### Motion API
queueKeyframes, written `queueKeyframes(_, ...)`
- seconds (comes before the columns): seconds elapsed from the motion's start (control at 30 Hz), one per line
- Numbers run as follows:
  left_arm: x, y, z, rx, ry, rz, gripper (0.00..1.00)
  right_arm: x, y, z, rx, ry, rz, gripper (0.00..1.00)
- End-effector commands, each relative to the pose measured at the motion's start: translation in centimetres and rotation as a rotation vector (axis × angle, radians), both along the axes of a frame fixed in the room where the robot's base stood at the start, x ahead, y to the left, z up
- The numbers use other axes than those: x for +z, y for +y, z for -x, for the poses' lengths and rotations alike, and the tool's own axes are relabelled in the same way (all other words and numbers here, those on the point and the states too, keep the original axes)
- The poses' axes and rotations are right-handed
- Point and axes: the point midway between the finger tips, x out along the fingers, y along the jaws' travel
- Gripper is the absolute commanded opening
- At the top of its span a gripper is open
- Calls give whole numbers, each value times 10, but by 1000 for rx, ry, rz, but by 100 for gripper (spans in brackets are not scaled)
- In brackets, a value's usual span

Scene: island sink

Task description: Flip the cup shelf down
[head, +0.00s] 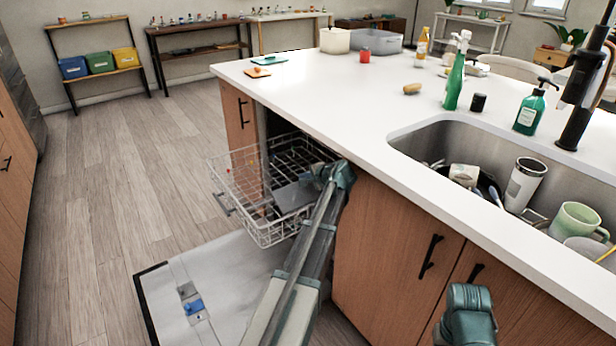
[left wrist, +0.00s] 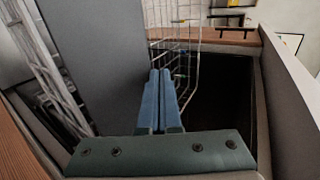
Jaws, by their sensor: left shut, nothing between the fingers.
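The cup shelf, a flat grey panel (head: 293,197), sits in the dishwasher's pulled-out wire rack (head: 235,185). In the left wrist view the grey panel (left wrist: 95,60) fills the space left of the fingers. Its exact tilt is hard to tell. My left gripper (head: 322,174) is at the rack's right side, beside the panel. In the left wrist view its blue fingers (left wrist: 160,75) are together and empty, close to the panel's edge; I cannot tell whether they touch it. Of my right arm only a teal joint shows at the bottom; its fingers are out of view.
The dishwasher door (head: 215,285) lies open below the rack. The white countertop (head: 340,90) overhangs the cabinet fronts right of my left arm. The sink (head: 480,150) holds cups and dishes. The floor (head: 110,180) left of the rack is clear.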

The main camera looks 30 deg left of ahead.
Motion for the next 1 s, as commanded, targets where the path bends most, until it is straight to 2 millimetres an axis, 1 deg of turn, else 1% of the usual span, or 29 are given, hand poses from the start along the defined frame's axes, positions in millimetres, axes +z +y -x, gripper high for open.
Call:
queueKeyframes(0.03, -7, 4, -2, 0, 0, 0, 0, -7, 0, 0, 0, 0, 0, 50)
queueKeyframes(0.1, -10, 7, -4, 1, 2, 4, 0, -9, 0, 0, 0, 0, 1, 50)
queueKeyframes(0.2, -9, 14, -6, 4, 23, 56, 0, 2, 0, 0, 0, 0, 1, 50)
queueKeyframes(0.27, -13, 16, -7, 4, 40, 96, 0, 6, 0, 0, 0, 0, 0, 50)
queueKeyframes(0.4, -26, 19, -8, 0, 52, 125, 0, -2, 0, 0, 0, 0, 0, 50)
queueKeyframes(0.5, -31, 21, -9, 0, 51, 124, 0, -7, 0, 0, 0, 0, 0, 50)
queueKeyframes(0.73, -37, 24, -10, 1, 51, 123, 0, -13, 0, 0, 0, -1, 2, 50)
queueKeyframes(1.0, -39, 25, -10, 0, 51, 123, 0, -15, 0, 0, 1, -1, 2, 50)
